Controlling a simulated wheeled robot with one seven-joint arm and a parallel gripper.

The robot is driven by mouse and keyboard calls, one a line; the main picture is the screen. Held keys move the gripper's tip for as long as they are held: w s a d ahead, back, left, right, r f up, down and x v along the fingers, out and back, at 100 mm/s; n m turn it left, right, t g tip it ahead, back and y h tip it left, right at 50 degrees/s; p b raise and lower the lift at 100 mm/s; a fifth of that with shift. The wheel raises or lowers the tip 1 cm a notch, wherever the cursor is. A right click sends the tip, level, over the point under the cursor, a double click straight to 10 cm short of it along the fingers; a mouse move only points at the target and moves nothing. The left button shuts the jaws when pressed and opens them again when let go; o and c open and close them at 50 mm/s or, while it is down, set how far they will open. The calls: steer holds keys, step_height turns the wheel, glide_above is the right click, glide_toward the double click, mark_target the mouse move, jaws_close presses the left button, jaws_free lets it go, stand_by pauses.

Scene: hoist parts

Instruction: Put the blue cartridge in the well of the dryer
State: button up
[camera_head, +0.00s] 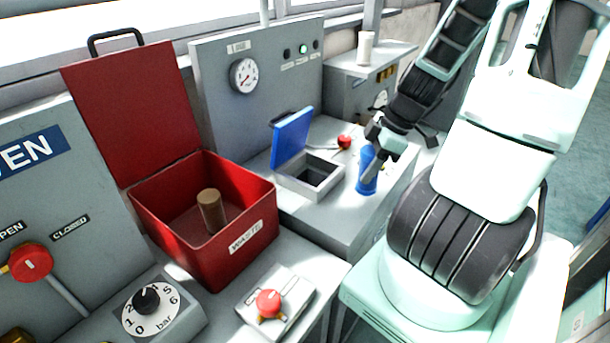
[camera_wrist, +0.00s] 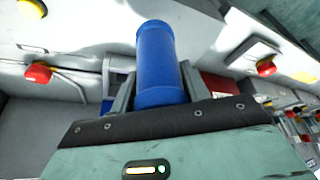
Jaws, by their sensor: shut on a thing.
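The blue cartridge (camera_head: 367,170) is upright at the right of the dryer, in the head view. My gripper (camera_head: 372,160) is shut on it; the cartridge also shows between the fingers in the wrist view (camera_wrist: 160,60). I cannot tell whether its lower end touches the dryer's top. The dryer (camera_head: 345,215) is a grey cabinet with a square well (camera_head: 308,176) on its top, to the left of the cartridge. The blue lid (camera_head: 292,138) of the well stands open. The well's floor is only partly visible.
A red-knobbed lever (camera_head: 344,142) stands behind the well. A red waste box (camera_head: 240,245) with its lid up holds a brown cylinder (camera_head: 211,210) at left. A gauge panel (camera_head: 215,100) rises behind. The dryer's top between well and cartridge looks clear.

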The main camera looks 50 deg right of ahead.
steer(key=w+a+p, duration=0.1)
steer(key=w+a, duration=0.1)
steer(key=w, duration=1.4)
step_height(320, 180, down, 7)
steer(key=p, duration=0.1)
steer(key=shift+a, duration=0.1)
steer(key=shift+f+b, duration=0.5)
steer(key=shift+f, duration=0.15)
steer(key=o, duration=1.1)
steer(key=shift+o, duration=0.2)
